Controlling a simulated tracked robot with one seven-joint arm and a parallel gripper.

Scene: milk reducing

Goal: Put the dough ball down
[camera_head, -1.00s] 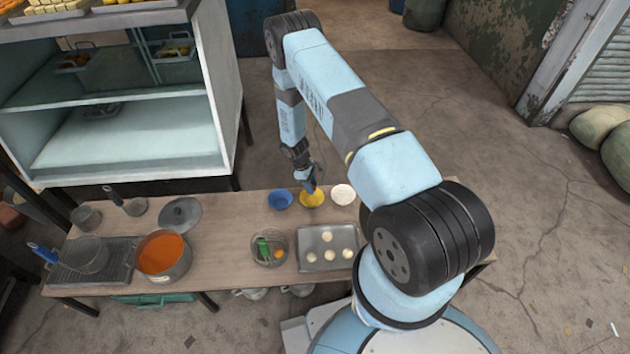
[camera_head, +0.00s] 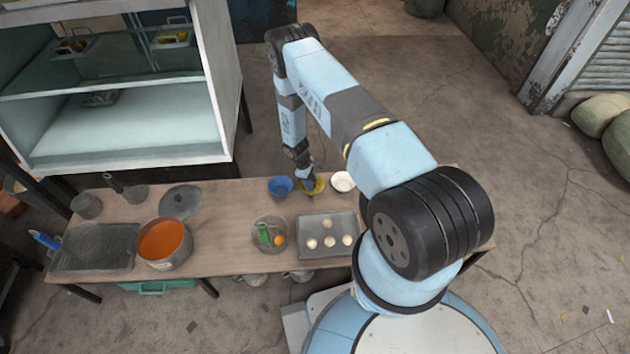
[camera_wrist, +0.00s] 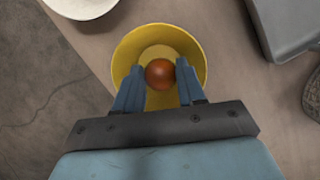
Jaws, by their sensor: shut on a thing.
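A reddish-brown ball (camera_wrist: 159,73), which I take for the dough ball, sits between the two blue fingers of my gripper (camera_wrist: 158,76). The fingers touch it on both sides. Ball and fingertips are over or inside the yellow bowl (camera_wrist: 125,48); I cannot tell whether the ball touches its bottom. In the head view my gripper (camera_head: 309,184) points down at the yellow bowl (camera_head: 319,186), and the ball is hidden there.
A blue bowl (camera_head: 280,187) and a white bowl (camera_head: 343,182) flank the yellow bowl. A tray (camera_head: 318,222) with several pale balls and a round basket (camera_head: 270,234) stand nearer. A pot (camera_head: 165,244) of orange liquid is at left. Bare table (camera_head: 225,215) lies between.

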